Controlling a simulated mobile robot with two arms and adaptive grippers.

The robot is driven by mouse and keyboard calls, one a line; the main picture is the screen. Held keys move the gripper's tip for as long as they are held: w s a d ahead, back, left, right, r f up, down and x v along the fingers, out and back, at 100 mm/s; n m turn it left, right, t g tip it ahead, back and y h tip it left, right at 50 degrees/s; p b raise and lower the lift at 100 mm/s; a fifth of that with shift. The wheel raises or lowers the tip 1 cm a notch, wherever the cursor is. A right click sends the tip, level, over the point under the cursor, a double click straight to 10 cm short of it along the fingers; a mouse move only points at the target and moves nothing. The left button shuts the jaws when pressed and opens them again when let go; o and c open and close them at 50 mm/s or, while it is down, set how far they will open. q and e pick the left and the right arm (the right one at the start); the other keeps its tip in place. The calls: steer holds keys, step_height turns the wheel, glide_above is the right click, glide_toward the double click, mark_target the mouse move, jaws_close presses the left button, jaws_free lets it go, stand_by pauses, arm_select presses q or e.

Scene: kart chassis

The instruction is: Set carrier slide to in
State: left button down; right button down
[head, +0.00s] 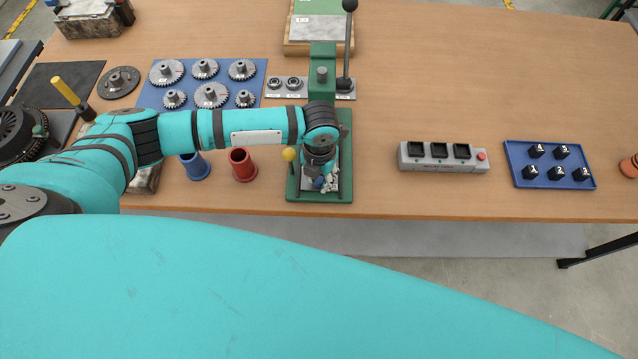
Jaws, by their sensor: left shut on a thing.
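The green press (322,85) stands at the table's middle, with a black-knobbed lever on its right side and a green base plate (346,125) reaching to the front edge. The carrier slide is on this base, mostly hidden under my left gripper, so its position cannot be told. My left gripper (326,183) points down over the front of the base and is shut on what appears to be the slide's front part. A yellow ball knob (289,155) stands at the base's left edge, beside the gripper. My right gripper is not in view.
Left of the press are a red cup (242,164), a blue cup (195,166) and a blue mat (256,78) with several gears. To the right are a grey box (430,164) with three sockets and a blue tray (517,150) with several black blocks. The back right is clear.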

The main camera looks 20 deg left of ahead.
arm_select(q)
steer(key=shift+w+a, duration=0.2)
steer(key=shift+w, duration=0.75)
steer(key=c, duration=1.1)
jaws_free()
steer(key=shift+s, duration=0.1)
steer(key=shift+r, duration=0.1)
step_height(320, 180, up, 12)
steer(key=shift+c, duration=0.2)
